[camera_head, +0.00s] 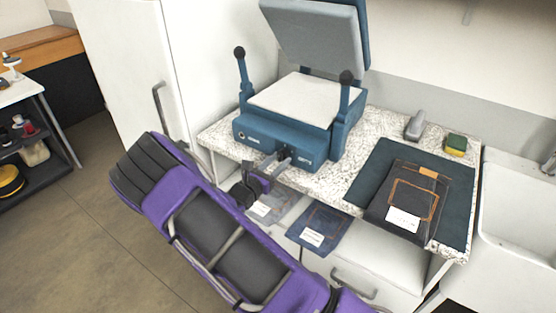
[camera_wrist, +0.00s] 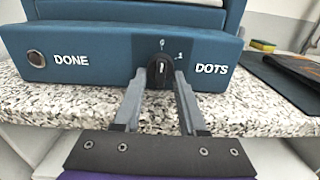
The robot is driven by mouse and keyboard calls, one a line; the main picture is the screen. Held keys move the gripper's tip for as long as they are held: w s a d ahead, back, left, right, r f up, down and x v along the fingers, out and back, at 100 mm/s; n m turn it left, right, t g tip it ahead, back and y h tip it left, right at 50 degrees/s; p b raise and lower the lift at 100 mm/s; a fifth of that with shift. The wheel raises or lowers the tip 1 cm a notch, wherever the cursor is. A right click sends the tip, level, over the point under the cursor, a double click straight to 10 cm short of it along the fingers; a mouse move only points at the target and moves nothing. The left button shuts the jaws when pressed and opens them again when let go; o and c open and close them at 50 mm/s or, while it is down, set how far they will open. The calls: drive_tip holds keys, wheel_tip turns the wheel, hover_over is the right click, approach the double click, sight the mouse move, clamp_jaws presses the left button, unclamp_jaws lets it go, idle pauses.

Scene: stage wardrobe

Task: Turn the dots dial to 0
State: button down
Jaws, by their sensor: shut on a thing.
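The blue heat press (camera_head: 300,120) stands on the speckled counter with its upper plate raised. The black dots dial (camera_wrist: 161,72) is on its front panel, left of the word DOTS, with a 0 above it and a 1 at its upper right. A pale mark on the dial points roughly upward, near the 0; its exact angle is hard to tell. My gripper (camera_wrist: 161,78) is shut on the dial, one finger on each side. In the head view my gripper (camera_head: 275,163) reaches the press front, and the dial is partly hidden by the fingers.
A round DONE button (camera_wrist: 36,58) is at the panel's left. A dark mat (camera_head: 385,155) with a folded garment (camera_head: 432,180), a grey stapler-like object (camera_head: 415,125) and a sponge (camera_head: 455,144) lie to the right. Denim pieces (camera_head: 320,222) are below the counter edge.

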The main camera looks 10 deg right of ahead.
idle(0.4)
drive_tip(key=shift+c, duration=2.4)
unclamp_jaws()
drive_tip(key=shift+s, duration=0.1)
drive_tip(key=v, duration=1.7)
drive_tip(key=shift+s+a+r, duration=0.1)
drive_tip(key=shift+a, duration=0.05)
